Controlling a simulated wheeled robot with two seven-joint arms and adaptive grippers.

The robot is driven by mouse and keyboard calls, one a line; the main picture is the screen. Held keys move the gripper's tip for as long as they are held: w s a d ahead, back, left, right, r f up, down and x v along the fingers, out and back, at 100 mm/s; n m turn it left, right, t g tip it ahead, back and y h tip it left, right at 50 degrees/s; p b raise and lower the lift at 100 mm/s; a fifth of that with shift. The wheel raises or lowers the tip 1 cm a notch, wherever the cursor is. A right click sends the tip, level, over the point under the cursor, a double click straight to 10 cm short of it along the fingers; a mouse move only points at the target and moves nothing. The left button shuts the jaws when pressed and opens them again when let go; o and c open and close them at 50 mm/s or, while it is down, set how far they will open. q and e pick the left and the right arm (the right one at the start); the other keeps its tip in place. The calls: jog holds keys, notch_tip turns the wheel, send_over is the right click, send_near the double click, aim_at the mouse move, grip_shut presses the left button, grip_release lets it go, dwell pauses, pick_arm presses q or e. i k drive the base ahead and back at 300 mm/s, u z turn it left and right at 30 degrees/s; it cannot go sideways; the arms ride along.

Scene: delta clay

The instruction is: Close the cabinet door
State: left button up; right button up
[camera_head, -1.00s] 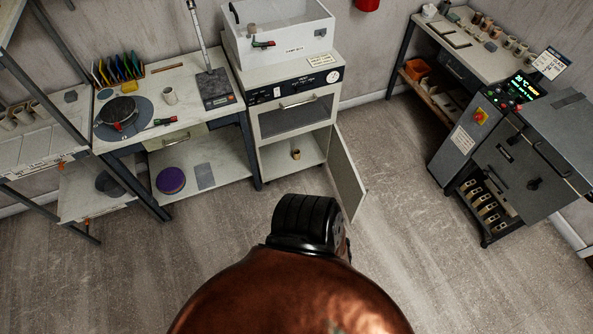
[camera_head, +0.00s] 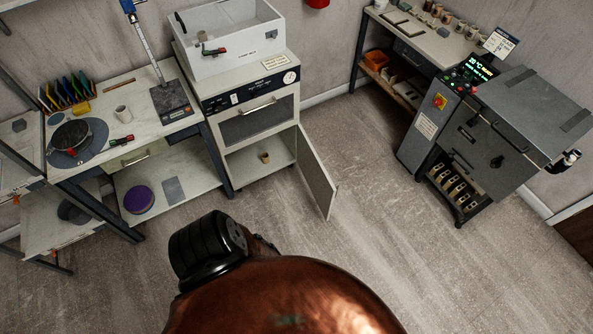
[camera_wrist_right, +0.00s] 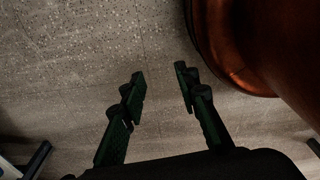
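The white cabinet (camera_head: 262,118) stands against the back wall. Its lower door (camera_head: 318,174) hangs wide open, swung out to the right and towards me. The door does not show in the wrist view.
A workbench (camera_head: 200,182) with a lower shelf stands left of the cabinet. A grey machine (camera_head: 490,140) stands at the right, before another bench (camera_head: 430,40). A white box (camera_head: 235,45) sits on the cabinet. The floor (camera_head: 370,215) between door and machine is clear.

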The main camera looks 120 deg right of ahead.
aim_at(324, 189)
jog(key=k, duration=2.65)
jog(key=z, duration=2.5)
